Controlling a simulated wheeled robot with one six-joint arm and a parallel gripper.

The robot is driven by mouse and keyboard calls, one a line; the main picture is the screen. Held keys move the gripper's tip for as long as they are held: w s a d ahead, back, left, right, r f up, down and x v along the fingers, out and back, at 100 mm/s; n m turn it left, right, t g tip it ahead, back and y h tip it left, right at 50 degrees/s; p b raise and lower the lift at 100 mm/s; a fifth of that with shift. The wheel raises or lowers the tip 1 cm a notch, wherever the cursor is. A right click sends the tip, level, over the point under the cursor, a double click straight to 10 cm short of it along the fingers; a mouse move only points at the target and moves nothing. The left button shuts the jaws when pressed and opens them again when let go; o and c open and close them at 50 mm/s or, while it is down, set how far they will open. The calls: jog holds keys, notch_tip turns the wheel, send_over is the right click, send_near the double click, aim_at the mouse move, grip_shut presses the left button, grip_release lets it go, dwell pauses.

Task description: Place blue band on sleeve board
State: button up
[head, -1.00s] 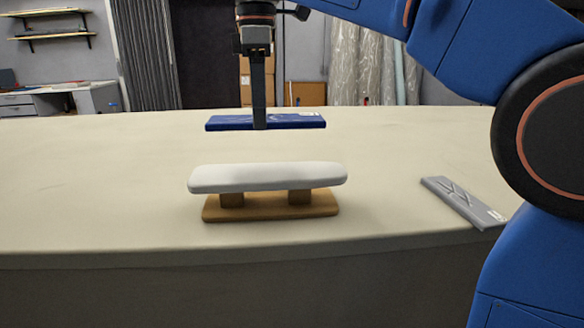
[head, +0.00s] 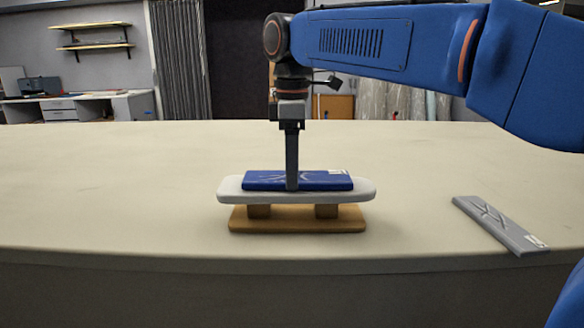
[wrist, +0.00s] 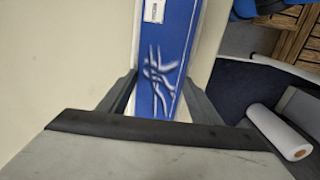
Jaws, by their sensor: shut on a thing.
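The blue band (head: 325,181) is a flat, folded blue strip with a white label at its right end. It lies level along the top of the sleeve board (head: 366,190), and appears to touch it. The sleeve board has a white padded top on a wooden base (head: 297,222). My gripper (head: 292,186) points straight down and is shut on the middle of the blue band. In the wrist view the blue band (wrist: 165,40) runs between the two fingers (wrist: 155,100). The band hides most of the board there.
A grey band (head: 500,224) lies on the table to the right of the board, near the front edge. The cloth table (head: 110,190) is clear to the left and behind. In the wrist view a white roll (wrist: 280,130) lies beyond the table.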

jog(key=o, duration=1.1)
jog(key=shift+f, duration=0.1)
jog(key=shift+c, duration=0.2)
notch_tip(320, 180, up, 12)
